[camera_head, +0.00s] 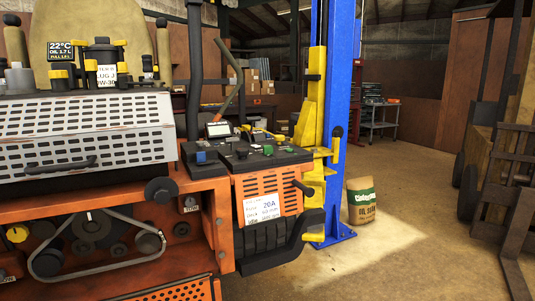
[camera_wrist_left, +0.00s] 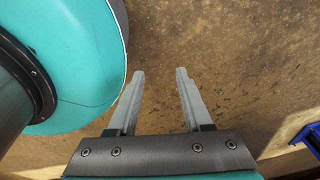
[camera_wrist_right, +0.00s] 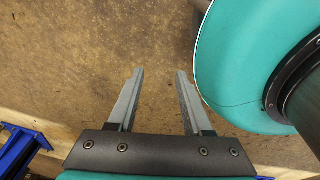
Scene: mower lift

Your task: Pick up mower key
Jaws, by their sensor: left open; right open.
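The orange mower (camera_head: 265,190) fills the left half of the head view. Its dark control panel (camera_head: 235,165) carries a small screen (camera_head: 219,129) and several small blue, green and yellow parts. I cannot tell which of these small parts, if any, is the mower key. Neither gripper shows in the head view. In the left wrist view my left gripper (camera_wrist_left: 160,74) is open and empty above the brown floor. In the right wrist view my right gripper (camera_wrist_right: 160,74) is also open and empty above the floor. Neither wrist view shows a key.
A blue lift post (camera_head: 340,110) with yellow fittings stands just right of the mower. A sack (camera_head: 361,205) stands on the floor beside it. A tool cart (camera_head: 381,120) is at the back, and a forklift-like machine (camera_head: 500,170) is at the right. The floor between is clear.

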